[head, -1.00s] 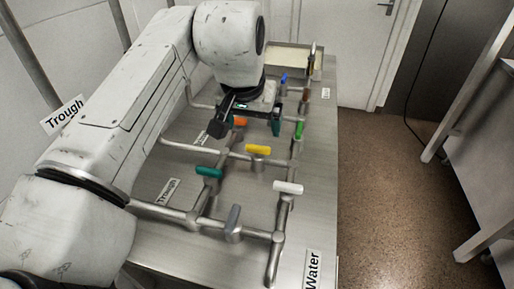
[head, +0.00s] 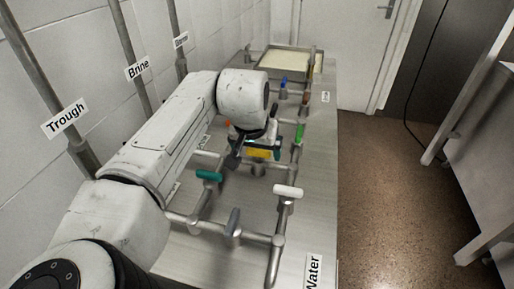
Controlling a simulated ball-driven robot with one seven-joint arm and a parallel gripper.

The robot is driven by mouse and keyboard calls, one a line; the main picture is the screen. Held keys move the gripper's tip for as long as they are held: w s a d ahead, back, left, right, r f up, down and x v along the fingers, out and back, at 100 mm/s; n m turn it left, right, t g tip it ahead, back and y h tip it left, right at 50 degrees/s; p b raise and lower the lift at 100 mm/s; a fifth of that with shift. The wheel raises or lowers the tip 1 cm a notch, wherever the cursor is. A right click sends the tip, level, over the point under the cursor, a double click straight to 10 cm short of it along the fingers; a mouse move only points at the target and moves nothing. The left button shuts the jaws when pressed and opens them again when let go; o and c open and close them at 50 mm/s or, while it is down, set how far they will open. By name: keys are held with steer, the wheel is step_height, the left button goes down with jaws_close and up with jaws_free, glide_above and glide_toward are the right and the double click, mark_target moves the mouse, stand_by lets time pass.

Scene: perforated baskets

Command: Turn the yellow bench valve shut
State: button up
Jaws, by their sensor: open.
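The yellow valve handle (head: 260,154) is on the pipework on the steel bench (head: 318,200). It lies crosswise in the picture, and its upper part is partly hidden by my gripper. My gripper (head: 255,152) is open and low over the yellow handle, with one dark finger to its left and the other by its right end. Whether the fingers touch the handle I cannot tell.
Close by are a teal handle (head: 209,175), a white handle (head: 288,191), a grey handle (head: 233,222) and a green handle (head: 299,133). A blue handle (head: 284,83) and a shallow tray (head: 262,67) are farther back. Open floor (head: 375,200) lies right of the bench.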

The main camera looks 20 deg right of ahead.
steer(key=c, duration=1)
steer(key=shift+c, duration=0.2)
